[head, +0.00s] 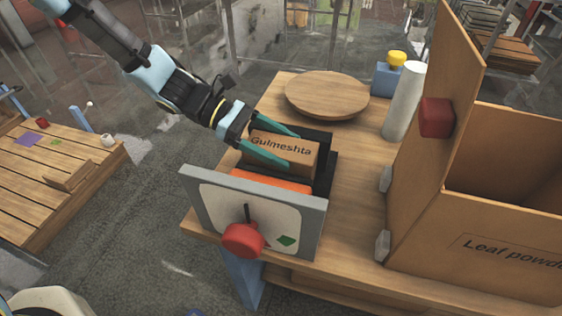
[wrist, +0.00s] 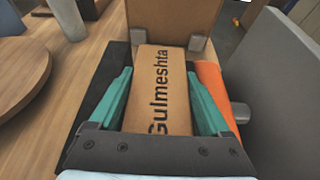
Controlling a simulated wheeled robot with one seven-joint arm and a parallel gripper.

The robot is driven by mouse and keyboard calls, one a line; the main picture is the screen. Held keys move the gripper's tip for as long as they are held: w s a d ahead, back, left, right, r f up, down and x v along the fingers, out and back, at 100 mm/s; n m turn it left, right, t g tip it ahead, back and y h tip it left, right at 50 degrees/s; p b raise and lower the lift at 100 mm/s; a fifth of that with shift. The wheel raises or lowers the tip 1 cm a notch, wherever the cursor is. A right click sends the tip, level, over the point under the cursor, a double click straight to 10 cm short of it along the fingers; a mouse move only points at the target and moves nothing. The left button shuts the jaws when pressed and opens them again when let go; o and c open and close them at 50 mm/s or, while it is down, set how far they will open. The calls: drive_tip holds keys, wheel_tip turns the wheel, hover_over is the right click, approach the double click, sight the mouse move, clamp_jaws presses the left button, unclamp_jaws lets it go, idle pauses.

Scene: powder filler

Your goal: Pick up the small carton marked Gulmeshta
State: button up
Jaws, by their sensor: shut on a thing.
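The small brown carton marked Gulmeshta (head: 284,150) sits in a black tray (head: 325,172) on the wooden table, behind an orange block. My gripper (head: 284,140) has its green fingers along two opposite sides of the carton and is shut on it. In the wrist view the carton (wrist: 163,85) lies between the two green fingers (wrist: 160,100), its lettering facing up. The carton's underside is hidden, so I cannot tell whether it touches the tray floor.
A grey panel (head: 205,200) with a red knob (head: 243,240) stands in front of the orange block (head: 270,182). A large Leaf powder box (head: 490,240) stands at right. A round wooden board (head: 327,94), a white cylinder (head: 403,102) and a blue block with yellow button (head: 397,58) stand behind.

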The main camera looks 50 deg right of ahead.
clamp_jaws()
drive_tip(key=shift+r, duration=0.15)
